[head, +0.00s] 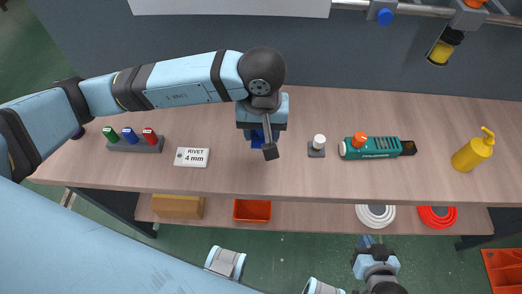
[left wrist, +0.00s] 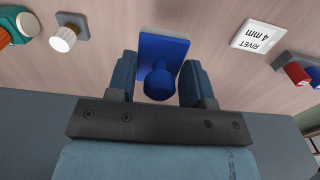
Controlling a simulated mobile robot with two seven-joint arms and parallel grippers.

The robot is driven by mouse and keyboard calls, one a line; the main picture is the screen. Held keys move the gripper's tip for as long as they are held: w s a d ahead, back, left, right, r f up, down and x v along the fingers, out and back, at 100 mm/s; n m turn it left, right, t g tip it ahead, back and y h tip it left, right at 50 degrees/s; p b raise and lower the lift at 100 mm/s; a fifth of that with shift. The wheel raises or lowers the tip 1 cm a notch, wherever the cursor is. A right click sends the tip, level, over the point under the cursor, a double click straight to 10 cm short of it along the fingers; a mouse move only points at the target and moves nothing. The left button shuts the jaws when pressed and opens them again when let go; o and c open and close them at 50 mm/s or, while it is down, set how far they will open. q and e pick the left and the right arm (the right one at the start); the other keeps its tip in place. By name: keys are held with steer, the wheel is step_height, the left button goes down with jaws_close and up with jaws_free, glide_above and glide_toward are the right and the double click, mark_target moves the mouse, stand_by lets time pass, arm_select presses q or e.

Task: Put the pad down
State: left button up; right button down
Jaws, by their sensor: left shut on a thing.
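The blue pad (left wrist: 165,46), a flat plate with a round knob (left wrist: 158,84), is between the fingers of my left gripper (left wrist: 160,78). The gripper is shut on it by the knob. In the head view my left gripper (head: 264,130) is over the middle of the workbench, and only a little of the blue pad (head: 256,139) shows beside a dark finger. I cannot tell whether the pad touches the bench top. My right gripper (head: 368,244) is low at the bottom of the head view, in front of the bench; its jaw opening is unclear.
On the bench (head: 230,181) are a rivet card (head: 192,157), a rack (head: 135,145) with coloured pieces, a white-topped knob on a base (head: 317,147), a green tool (head: 373,146) and a yellow bottle (head: 473,152). Bare wood lies around the left gripper.

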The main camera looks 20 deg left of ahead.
mark_target(262, 162)
arm_select(q)
step_height(262, 162, down, 10)
steer(key=shift+r, duration=0.25)
steer(key=shift+f, duration=0.1)
steer(key=o, duration=0.4)
steer(key=shift+f, duration=0.1)
steer(key=o, duration=0.5)
steer(key=shift+c, duration=0.2)
steer(key=shift+r+p, duration=0.3)
steer(key=shift+r, duration=0.15)
step_height(262, 162, up, 12)
steer(key=shift+f+b, duration=0.15)
steer(key=shift+b, duration=0.4)
